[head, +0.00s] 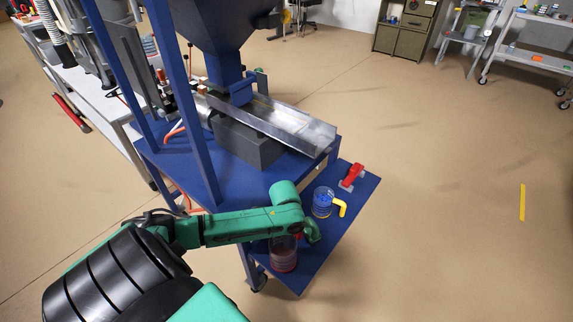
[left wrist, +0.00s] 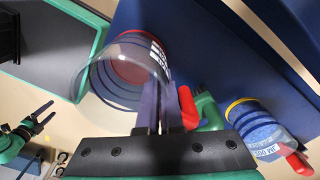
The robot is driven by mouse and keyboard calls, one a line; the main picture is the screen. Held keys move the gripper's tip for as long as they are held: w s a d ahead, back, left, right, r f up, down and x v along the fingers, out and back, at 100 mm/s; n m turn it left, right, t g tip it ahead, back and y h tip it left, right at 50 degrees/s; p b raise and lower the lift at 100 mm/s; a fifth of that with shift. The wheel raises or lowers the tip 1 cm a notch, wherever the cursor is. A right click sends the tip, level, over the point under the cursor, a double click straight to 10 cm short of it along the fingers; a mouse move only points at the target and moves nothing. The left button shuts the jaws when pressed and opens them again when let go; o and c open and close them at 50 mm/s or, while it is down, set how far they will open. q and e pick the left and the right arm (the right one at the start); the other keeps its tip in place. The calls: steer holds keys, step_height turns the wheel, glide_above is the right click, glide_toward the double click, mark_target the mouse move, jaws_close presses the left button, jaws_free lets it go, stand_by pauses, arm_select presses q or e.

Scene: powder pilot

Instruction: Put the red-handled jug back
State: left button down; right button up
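The red-handled jug (head: 283,257) is clear with red contents and sits over the near end of the low blue shelf in the head view. My left gripper (head: 309,236) is at its far right side, partly covering the jug's top. In the left wrist view the jug (left wrist: 107,84) lies just beyond my left gripper (left wrist: 160,122). Its fingers are close together at the red handle (left wrist: 187,106), which shows beside them. I cannot tell whether the jug's base touches the shelf. My right gripper (left wrist: 45,114) is small at the left of the left wrist view, with its fingers apart.
A blue-filled jug (head: 322,203) with a yellow handle stands farther along the shelf (head: 318,262). A red clamp-like part (head: 352,175) is beyond it. The blue stand carries a metal chute (head: 290,125) and a hopper (head: 215,25) above. Open floor lies to the right.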

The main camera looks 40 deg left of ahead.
arm_select(q)
steer(key=c, duration=1.1)
jaws_free()
steer(key=shift+f, duration=0.1)
step_height(320, 180, up, 12)
steer(key=p, duration=0.3)
steer(key=shift+s+r, duration=0.1)
steer(key=shift+r, duration=0.1)
steer(key=shift+f, duration=0.1)
